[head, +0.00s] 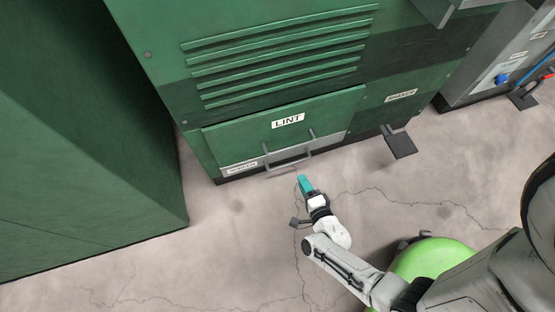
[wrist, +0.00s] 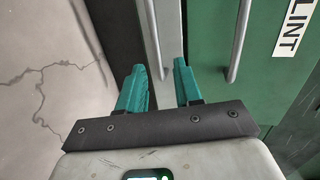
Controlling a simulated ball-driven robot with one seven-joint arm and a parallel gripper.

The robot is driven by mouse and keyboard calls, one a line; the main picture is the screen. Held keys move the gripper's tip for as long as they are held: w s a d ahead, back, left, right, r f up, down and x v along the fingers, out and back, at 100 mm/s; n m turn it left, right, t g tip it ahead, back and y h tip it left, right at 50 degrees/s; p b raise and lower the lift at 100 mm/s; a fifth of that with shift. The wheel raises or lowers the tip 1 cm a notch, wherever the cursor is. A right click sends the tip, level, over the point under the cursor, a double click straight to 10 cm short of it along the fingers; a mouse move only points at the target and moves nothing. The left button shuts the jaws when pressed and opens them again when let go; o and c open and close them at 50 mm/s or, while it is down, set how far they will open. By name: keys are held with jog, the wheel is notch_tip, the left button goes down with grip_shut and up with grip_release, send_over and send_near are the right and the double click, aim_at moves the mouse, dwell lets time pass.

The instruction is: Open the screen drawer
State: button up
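The green cabinet's low grey strip (head: 335,147) carries a small label (head: 240,168) too small to read surely; it looks like the screen drawer's front. Its grey bar handle (head: 291,161) also shows in the wrist view (wrist: 150,25), running upright there. A second bar handle (wrist: 240,40) sits on the green panel marked LINT (head: 230,138). My gripper (head: 304,180) has teal fingers and is just in front of the lower handle. In the wrist view my gripper (wrist: 160,68) is open, with the lower handle's bar appearing between its fingertips. I cannot tell whether they touch.
A grey pedal (head: 399,143) sticks out low at the cabinet's right. A tall green block (head: 80,130) stands at the left. A grey machine (head: 490,75) with another pedal (head: 522,100) stands at the right. The cracked concrete floor (head: 215,245) before the cabinet is clear.

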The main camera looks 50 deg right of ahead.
aim_at(294, 162)
jog(key=shift+m+h, duration=0.3)
jog(key=shift+m, duration=0.1)
jog(key=b+x, duration=0.1)
jog(key=x, duration=0.2)
jog(key=b+x, duration=0.1)
jog(key=x, duration=0.3)
jog(key=f+b+x, duration=0.1)
jog(key=x, duration=0.3)
jog(key=shift+s+d+b, duration=0.2)
jog(key=shift+s+b, duration=0.05)
jog(key=shift+b, duration=0.05)
jog(key=shift+c, duration=0.4)
grip_shut()
